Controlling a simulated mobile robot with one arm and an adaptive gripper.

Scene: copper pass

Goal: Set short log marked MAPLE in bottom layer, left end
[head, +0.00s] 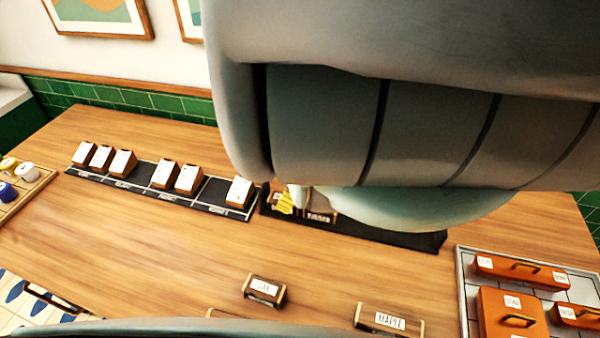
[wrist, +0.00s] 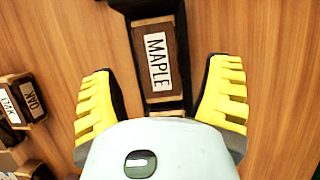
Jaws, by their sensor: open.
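In the wrist view a wooden log labelled MAPLE (wrist: 157,62) lies on a dark base (wrist: 143,5), between the yellow fingers of my gripper (wrist: 162,105). Both fingers stand apart from its sides; its lower end is hidden by my gripper's body. In the head view my gripper (head: 296,200) is at the left end of the black base (head: 405,236). A labelled brown block (head: 319,216) shows there, partly hidden by my arm; its lettering is unclear. Another, longer-looking log labelled MAPLE (head: 388,320) lies on the table in front.
An OAK log (head: 265,288) stands on the table in front, also in the wrist view (wrist: 18,108). A black strip of labelled blocks (head: 215,191) adjoins the base's left. A grey tray (head: 464,300) with orange blocks is at right.

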